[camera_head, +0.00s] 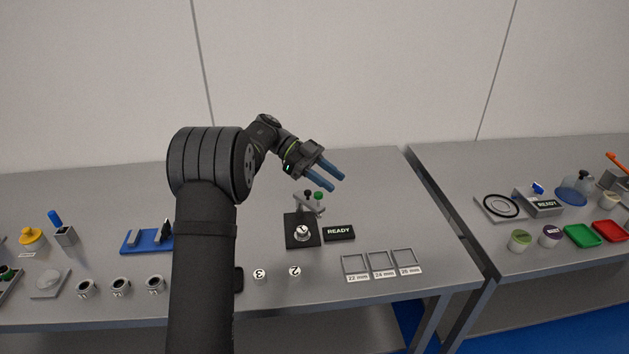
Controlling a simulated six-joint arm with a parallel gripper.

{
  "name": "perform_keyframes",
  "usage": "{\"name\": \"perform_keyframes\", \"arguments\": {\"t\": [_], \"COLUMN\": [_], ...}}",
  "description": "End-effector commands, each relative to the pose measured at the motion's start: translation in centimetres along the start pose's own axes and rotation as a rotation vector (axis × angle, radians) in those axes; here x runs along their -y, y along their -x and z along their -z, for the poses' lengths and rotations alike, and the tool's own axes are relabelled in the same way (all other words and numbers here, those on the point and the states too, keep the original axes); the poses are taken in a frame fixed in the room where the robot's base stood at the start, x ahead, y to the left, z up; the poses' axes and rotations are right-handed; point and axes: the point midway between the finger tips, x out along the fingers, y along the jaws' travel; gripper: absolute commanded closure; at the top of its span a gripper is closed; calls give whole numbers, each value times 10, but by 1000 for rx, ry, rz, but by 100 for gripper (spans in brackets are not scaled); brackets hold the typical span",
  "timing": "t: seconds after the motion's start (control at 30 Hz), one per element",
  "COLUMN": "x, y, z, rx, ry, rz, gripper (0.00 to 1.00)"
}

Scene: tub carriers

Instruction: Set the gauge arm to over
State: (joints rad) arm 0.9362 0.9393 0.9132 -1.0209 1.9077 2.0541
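The gauge stand (302,243) is a dark square base on the grey table. A white part marked 1 (302,231) sits on the base. The gauge arm (312,208) is a grey bar above and behind that part, with a green knob and a dark knob at its top. The small size makes its exact setting hard to tell. My gripper (339,181) is above and slightly right of the gauge arm, apart from it. Its two blue fingers are spread with a gap between them, and nothing shows in them.
A READY display (339,233) stands right of the gauge. Three trays labelled 22, 24 and 26 mm (380,263) lie at the front right. Parts marked 3 (260,273) and 2 (295,271) stand in front. A blue fixture (134,242) is on the left. A second table (480,170) lies right.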

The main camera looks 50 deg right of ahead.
Motion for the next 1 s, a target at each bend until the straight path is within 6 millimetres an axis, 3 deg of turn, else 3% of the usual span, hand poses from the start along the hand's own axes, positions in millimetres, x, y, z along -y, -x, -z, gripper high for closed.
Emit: {"name": "perform_keyframes", "arguments": {"t": [0.1,0.27,0.63,0.67,0.77,0.87,1.0], "x": [-3,-6,-7,-7,-3,12,56], "y": [-14,-25,-29,-29,-31,-39,-61], "z": [19,34,38,38,37,33,20], "rx": [0,0,0,0,4,21,75], "ry": [-2,0,1,1,-1,-14,-47], "rz": [-2,-1,0,0,10,59,210], "gripper": [61,61,61,63,83,100,100]}}
